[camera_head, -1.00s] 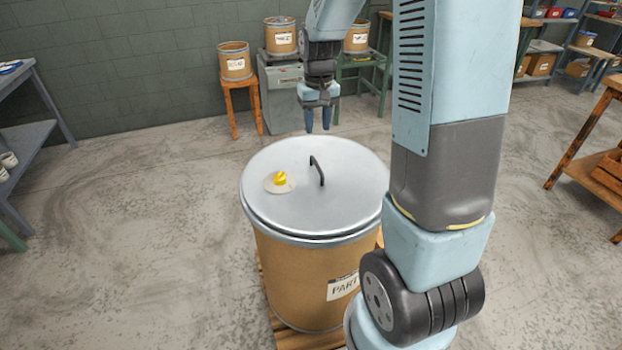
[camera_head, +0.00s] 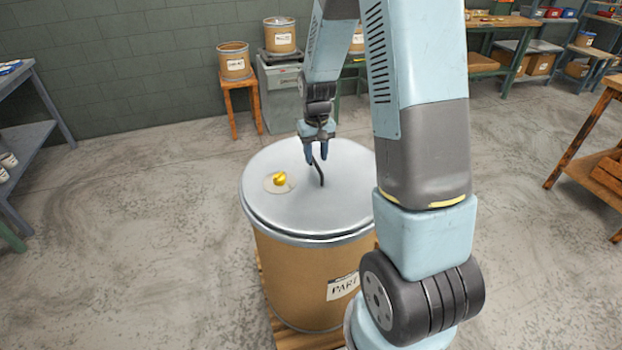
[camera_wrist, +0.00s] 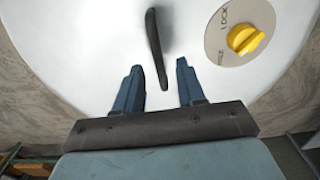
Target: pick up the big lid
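The big lid (camera_head: 285,213) is a round grey metal disc on top of a brown drum (camera_head: 305,280). It fills most of the wrist view (camera_wrist: 85,50). A black bar handle (camera_head: 319,174) stands on its middle, and it also shows in the wrist view (camera_wrist: 156,48). A yellow knob (camera_head: 279,179) sits on a pale round plate left of the handle; the wrist view shows the knob (camera_wrist: 245,39) with the word LOCK. My gripper (camera_head: 316,158) is open and empty at the handle's far end. In the wrist view the handle's near end lies between the fingertips (camera_wrist: 157,72); contact cannot be told.
The drum stands on a wooden pallet (camera_head: 300,338). Smaller drums stand at the back wall, on an orange stool (camera_head: 240,90) and a grey cabinet (camera_head: 283,90). A shelf (camera_head: 30,135) is at the left, a wooden bench (camera_head: 585,130) at the right. The floor around is clear.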

